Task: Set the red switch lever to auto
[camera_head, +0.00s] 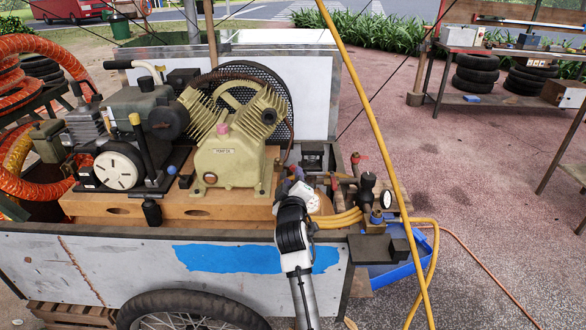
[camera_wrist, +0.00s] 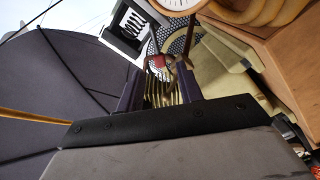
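In the wrist view, a small red piece (camera_wrist: 157,62) shows between and just beyond the fingertips. It may be the red switch lever, but its mount and markings are too small to read. My gripper (camera_wrist: 159,72) has its two dark fingers apart, with nothing clamped between them; contact with the red piece cannot be told. In the head view, my gripper is largely hidden behind my own wrist, at the cart's right end beside the compressor pump (camera_head: 228,150). A dark box (camera_head: 313,155) stands just behind it. I cannot make out an auto mark.
Red-handled valves and a gauge manifold (camera_head: 367,190) stand right of my wrist. A yellow hose (camera_head: 375,120) crosses in front. The wrist view shows a white gauge (camera_wrist: 178,3) and wooden block (camera_wrist: 270,50) close by. A blue tray (camera_head: 395,272) lies at the cart's right end.

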